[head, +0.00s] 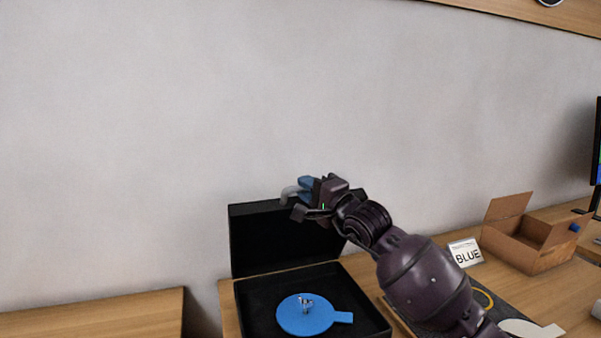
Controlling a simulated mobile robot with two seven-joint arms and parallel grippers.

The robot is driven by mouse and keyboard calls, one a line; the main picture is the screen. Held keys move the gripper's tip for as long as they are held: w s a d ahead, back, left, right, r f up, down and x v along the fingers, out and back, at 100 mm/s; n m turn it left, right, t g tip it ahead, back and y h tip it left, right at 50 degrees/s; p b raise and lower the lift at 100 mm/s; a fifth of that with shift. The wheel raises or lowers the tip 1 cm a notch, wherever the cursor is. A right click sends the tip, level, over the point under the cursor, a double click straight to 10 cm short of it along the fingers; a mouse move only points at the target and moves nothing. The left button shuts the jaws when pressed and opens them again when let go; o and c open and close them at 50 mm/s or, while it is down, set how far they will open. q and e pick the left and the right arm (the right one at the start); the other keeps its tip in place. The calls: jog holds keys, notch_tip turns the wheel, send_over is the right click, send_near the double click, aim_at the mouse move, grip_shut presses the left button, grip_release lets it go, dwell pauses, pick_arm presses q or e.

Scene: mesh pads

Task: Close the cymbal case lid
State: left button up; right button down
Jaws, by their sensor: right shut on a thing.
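The black cymbal case stands open on the wooden table, its lid (258,240) upright at the back and its base tray (255,324) in front. A blue disc (318,322) with a side tab lies in the base, with a small shiny fitting at its centre. The lid's upper right corner is hidden behind my right arm. My left gripper is out of view.
A card reading BLUE (466,253) and an open cardboard box (530,245) stand to the right. A dark mat (497,311) with a yellow ring lies partly behind my arm. A grey wall rises behind the case. Another wooden surface (95,315) at left is bare.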

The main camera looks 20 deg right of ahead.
jog(key=s+f, duration=0.5)
jog(key=s, duration=0.2)
jog(key=shift+s, duration=0.25)
jog(key=c, duration=1.1)
grip_release()
jog(key=v, duration=1)
jog(key=shift+s+b, duration=0.35)
jog(key=shift+b, duration=0.1)
jog(key=shift+d, duration=0.15)
